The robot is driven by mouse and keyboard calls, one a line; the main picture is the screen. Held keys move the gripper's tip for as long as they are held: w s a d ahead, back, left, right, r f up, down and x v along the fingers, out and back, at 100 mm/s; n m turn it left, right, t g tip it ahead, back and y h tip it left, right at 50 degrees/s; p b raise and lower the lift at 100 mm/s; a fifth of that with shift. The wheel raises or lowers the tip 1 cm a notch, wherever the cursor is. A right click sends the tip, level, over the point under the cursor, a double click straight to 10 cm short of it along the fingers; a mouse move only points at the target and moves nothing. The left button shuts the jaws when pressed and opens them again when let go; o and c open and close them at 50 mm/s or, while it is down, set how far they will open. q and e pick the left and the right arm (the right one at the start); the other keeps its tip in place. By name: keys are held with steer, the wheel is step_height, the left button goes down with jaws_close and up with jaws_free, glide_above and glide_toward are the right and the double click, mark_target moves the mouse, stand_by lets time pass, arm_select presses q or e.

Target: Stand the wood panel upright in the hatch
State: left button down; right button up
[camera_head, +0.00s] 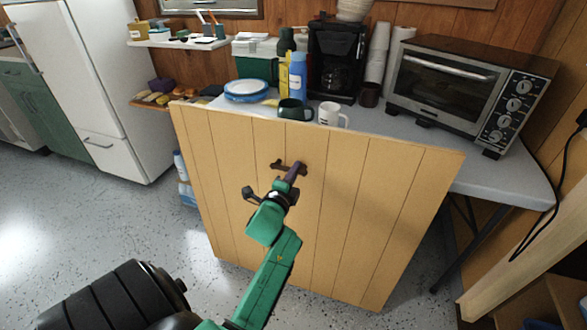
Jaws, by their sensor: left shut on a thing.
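The wood panel (345,205) is a light tan board with vertical grooves. It is close to upright, a little tilted in the picture, in front of the table. A dark handle (277,165) is fixed on its upper middle. My left gripper (292,174), on a green arm, is at that handle and shut on it. The fingertips are small and partly hidden by the wrist. I cannot make out a hatch in this view. My right gripper is not in view.
Behind the panel, a grey table (480,178) bears a toaster oven (440,85), a coffee maker (335,60), mugs, bottles and blue-rimmed plates (246,88). A white fridge (95,80) stands at left. Speckled floor (120,225) is clear at left. A wooden frame (530,240) stands at right.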

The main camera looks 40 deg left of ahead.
arm_select(q)
steer(key=shift+s+d+r, duration=0.1)
steer(key=shift+s+r, duration=0.1)
steer(key=shift+r, duration=0.25)
steer(key=shift+s+d+r+t+b, duration=0.15)
steer(key=shift+s+r+t, duration=0.1)
steer(key=shift+s, duration=0.2)
steer(key=shift+s+d+r+t+b, duration=0.15)
steer(key=shift+s+r, duration=0.05)
steer(key=shift+s, duration=0.2)
steer(key=shift+r+p, duration=0.8)
steer(key=shift+p, duration=0.05)
steer(key=shift+f, duration=0.1)
